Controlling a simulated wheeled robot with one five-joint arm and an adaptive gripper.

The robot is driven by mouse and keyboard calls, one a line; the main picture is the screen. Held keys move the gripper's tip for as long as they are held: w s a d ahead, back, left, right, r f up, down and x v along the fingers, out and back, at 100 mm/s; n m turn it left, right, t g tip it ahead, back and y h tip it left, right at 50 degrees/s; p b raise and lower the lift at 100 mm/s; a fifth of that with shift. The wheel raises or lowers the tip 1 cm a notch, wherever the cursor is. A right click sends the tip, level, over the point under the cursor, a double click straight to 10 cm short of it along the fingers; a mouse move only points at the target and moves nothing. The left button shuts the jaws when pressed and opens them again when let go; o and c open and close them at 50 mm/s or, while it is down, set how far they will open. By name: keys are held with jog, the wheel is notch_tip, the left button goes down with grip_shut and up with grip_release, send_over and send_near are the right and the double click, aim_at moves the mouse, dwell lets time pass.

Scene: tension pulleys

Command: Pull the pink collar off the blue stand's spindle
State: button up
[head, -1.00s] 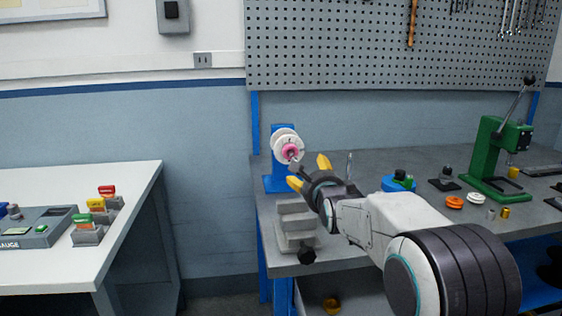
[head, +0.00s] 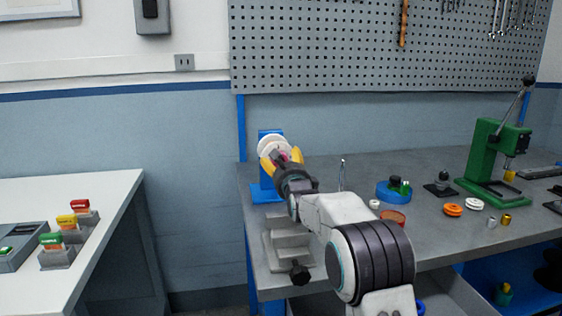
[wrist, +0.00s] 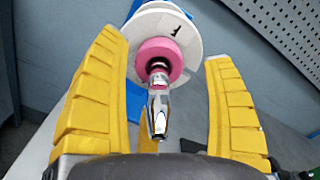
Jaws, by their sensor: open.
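The pink collar (wrist: 157,52) sits on the spindle (wrist: 158,100), in front of a white pulley disc (wrist: 197,42) on the blue stand (head: 266,182). In the head view the collar is mostly hidden behind my gripper (head: 282,158). In the wrist view my gripper (wrist: 165,75) is open, with one yellow finger on each side of the collar and spindle. Gaps show between the fingers and the collar. The metal spindle tip points back toward my palm.
A grey stepped block (head: 285,245) with a black knob stands below my arm at the bench edge. A blue round holder (head: 393,192), orange and white rings and a green press (head: 495,160) stand to the right. A pegboard (head: 390,45) rises behind.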

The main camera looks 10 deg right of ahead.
jog(key=shift+w, duration=0.9)
jog(key=shift+c, duration=0.3)
jog(key=c, duration=1.2)
